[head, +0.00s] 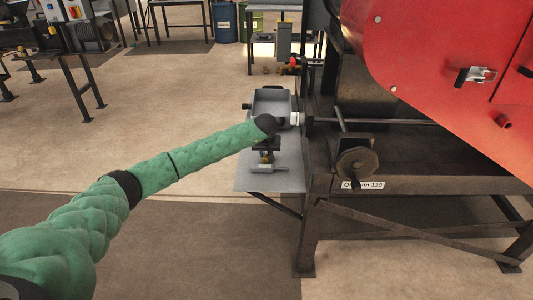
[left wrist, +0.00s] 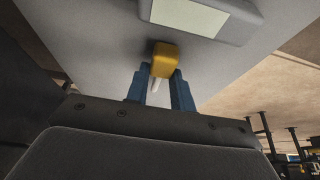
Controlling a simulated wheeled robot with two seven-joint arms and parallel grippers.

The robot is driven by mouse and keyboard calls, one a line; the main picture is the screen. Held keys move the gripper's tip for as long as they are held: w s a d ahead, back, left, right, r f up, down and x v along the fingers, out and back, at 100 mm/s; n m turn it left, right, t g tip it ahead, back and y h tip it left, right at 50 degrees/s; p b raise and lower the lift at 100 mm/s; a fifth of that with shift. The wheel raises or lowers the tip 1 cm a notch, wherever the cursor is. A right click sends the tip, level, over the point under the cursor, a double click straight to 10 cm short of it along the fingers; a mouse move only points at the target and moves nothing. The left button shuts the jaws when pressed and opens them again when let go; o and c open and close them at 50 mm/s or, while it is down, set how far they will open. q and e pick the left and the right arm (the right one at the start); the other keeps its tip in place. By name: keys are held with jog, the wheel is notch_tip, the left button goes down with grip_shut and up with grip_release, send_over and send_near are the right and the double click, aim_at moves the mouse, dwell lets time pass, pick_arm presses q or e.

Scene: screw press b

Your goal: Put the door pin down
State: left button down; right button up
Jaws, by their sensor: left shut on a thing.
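The door pin (left wrist: 165,57), with a yellow head and a pale shaft, sits between the blue fingers of my left gripper (left wrist: 162,74) in the left wrist view. My left gripper is shut on it. In the head view my left gripper (head: 266,156) points down over the grey side shelf (head: 246,182) fixed to the press; the shelf also fills much of the left wrist view (left wrist: 90,50). I cannot tell whether the pin touches the shelf. My right gripper is not in view.
The dark press frame (head: 318,150) with a handwheel (head: 357,168) and red housing (head: 440,60) stands at right.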

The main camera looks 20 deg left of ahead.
pick_arm(q)
jog(key=shift+f, duration=0.1)
jog(key=c, duration=1.2)
grip_release()
jog(key=shift+r, duration=0.35)
jog(key=v, duration=1.1)
jog(key=shift+s+d+r, duration=0.15)
jog(key=shift+s+r, duration=0.1)
jog(key=shift+f, duration=0.1)
